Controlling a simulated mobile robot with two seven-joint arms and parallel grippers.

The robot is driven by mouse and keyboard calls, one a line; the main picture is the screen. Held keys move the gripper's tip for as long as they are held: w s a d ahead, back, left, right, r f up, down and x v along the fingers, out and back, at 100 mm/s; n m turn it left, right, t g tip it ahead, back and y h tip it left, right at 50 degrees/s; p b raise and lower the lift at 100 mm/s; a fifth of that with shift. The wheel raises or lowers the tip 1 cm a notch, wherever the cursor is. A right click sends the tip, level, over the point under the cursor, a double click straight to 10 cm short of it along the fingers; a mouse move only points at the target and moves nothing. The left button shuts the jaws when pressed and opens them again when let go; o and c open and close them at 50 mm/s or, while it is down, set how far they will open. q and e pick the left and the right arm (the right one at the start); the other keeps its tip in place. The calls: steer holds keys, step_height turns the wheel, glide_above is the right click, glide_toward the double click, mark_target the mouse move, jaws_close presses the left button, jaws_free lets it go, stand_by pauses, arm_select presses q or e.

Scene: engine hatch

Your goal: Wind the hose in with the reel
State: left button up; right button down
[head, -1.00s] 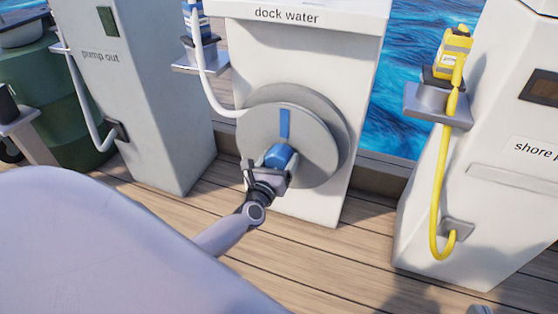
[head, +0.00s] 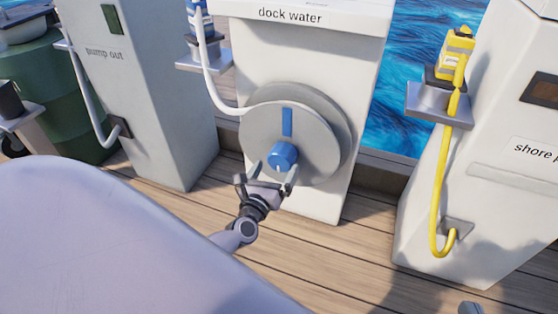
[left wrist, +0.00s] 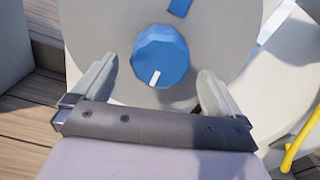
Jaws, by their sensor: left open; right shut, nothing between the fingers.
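The grey round reel (head: 321,140) is on the front of the white dock water post (head: 300,60). It has a blue stripe (head: 287,122) above a blue knob (head: 284,155) that sticks out; the knob also shows in the left wrist view (left wrist: 163,55). The white hose (head: 212,88) runs from a blue-and-white nozzle (head: 198,18) on a side shelf down to the reel's left edge. My left gripper (head: 265,178) is open and empty, just below and in front of the knob. In the left wrist view the knob appears between its spread fingers. My right gripper is not seen.
A shore power post (head: 470,170) with a yellow cable (head: 441,190) stands to the right. A pump out post (head: 150,110) and a green barrel (head: 60,110) stand to the left. Wooden deck (head: 350,260) is open in front; water lies behind.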

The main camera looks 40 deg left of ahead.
arm_select(q)
steer(key=shift+v, duration=1.1)
